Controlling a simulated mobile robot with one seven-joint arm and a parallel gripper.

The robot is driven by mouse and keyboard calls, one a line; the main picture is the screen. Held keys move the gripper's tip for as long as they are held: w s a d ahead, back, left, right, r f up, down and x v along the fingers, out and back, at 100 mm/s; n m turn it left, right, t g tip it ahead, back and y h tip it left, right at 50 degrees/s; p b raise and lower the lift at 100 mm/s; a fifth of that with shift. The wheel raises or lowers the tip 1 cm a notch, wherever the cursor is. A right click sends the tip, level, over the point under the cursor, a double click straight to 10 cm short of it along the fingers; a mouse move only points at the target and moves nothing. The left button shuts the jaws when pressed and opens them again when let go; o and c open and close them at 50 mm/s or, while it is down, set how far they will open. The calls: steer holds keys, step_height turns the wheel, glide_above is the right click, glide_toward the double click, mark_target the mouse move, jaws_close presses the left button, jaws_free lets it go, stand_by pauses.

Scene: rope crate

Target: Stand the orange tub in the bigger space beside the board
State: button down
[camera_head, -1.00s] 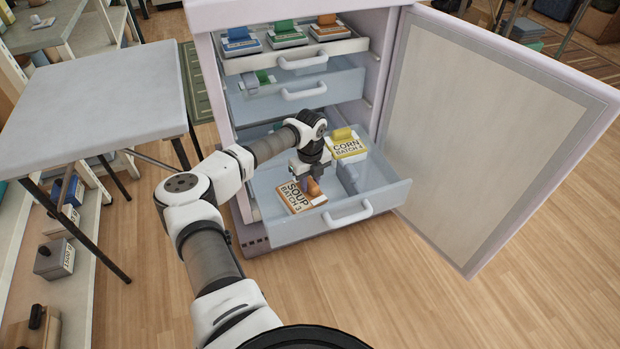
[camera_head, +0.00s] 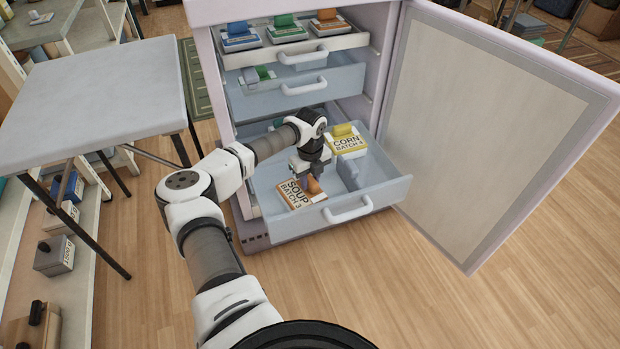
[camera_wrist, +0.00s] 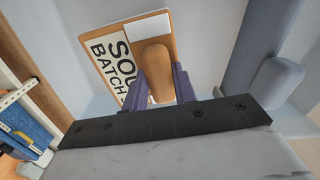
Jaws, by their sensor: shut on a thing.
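The orange tub (camera_head: 294,196), labelled SOUP BATCH 3, is in the pulled-out lowest drawer (camera_head: 393,193), in its front left part. My gripper (camera_head: 313,182) is above the tub and shut on its orange handle; the wrist view shows the two fingers (camera_wrist: 160,90) on either side of the handle (camera_wrist: 156,68). The grey-blue board (camera_head: 349,173) stands in the drawer to the right of the tub, with a gap between them. It also shows at the right in the wrist view (camera_wrist: 252,45). I cannot tell whether the tub touches the drawer floor.
A yellow CORN tub (camera_head: 346,141) sits farther back in the same drawer. Upper drawers (camera_head: 262,101) hang partly out above, with several tubs. The open cabinet door (camera_head: 490,140) is at the right, a grey table (camera_head: 95,90) at the left.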

steer(key=shift+f, duration=0.1)
steer(key=c, duration=1)
jaws_free()
steer(key=shift+c, duration=0.2)
steer(key=shift+f, duration=0.1)
step_height(320, 180, up, 14)
